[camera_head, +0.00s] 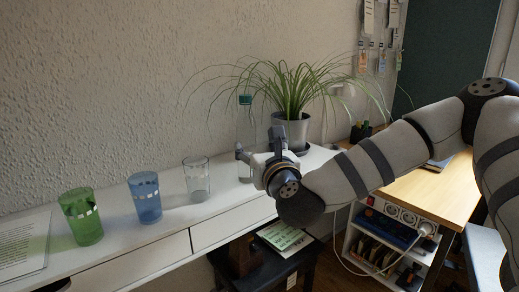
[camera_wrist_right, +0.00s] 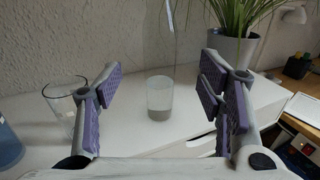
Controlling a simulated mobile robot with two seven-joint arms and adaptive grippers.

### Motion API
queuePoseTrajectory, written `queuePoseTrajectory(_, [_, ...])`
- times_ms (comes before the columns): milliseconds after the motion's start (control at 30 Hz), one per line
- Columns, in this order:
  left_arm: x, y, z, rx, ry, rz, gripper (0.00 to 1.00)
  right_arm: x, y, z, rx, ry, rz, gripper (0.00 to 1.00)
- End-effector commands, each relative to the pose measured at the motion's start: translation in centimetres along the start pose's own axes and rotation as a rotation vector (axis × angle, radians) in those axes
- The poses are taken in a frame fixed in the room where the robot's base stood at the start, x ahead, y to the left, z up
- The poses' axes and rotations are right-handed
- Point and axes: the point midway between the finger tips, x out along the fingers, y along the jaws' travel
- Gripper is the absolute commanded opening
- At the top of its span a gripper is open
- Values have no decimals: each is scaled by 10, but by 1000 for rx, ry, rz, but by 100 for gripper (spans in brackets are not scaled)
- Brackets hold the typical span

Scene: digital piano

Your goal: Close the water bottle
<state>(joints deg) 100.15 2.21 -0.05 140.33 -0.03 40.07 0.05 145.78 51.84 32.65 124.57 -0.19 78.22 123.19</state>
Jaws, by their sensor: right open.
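The water bottle (camera_head: 245,130) is clear and stands upright on the white shelf, below the teal cap (camera_head: 245,100). Whether the cap is fully seated cannot be told. My right gripper (camera_head: 257,151) is in front of the bottle's lower part and partly hides it. In the right wrist view my right gripper (camera_wrist_right: 162,88) is open and empty, its purple-padded fingers wide apart. The bottle's lower part (camera_wrist_right: 160,98) shows beyond and between the fingers, with no visible contact; its top is out of that view. My left gripper is not in view.
A clear glass (camera_head: 196,180), a blue glass (camera_head: 146,198) and a green glass (camera_head: 81,216) stand in a row left of the bottle on the white shelf (camera_head: 185,222). A potted plant (camera_head: 292,130) stands close on the right, its leaves spreading near the bottle's top.

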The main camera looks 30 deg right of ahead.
Motion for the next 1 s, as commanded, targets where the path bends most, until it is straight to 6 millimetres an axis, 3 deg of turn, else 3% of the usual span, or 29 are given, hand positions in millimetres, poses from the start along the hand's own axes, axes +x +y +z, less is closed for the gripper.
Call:
queuePoseTrajectory(500, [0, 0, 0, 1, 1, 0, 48, 0, 0, 0, -1, 0, 1, 62])
queuePoseTrajectory(600, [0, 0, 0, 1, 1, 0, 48, -2, 8, -13, -58, 27, 25, 62])
queuePoseTrajectory(667, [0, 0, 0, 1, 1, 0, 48, -8, 19, -35, -157, 71, 66, 62])
queuePoseTrajectory(767, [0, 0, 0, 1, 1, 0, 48, -29, 45, -95, -429, 180, 195, 62])
queuePoseTrajectory(867, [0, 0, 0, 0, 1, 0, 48, -65, 66, -165, -743, 288, 375, 62])
queuePoseTrajectory(1000, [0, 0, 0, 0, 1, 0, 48, -132, 79, -254, -1154, 389, 680, 62])
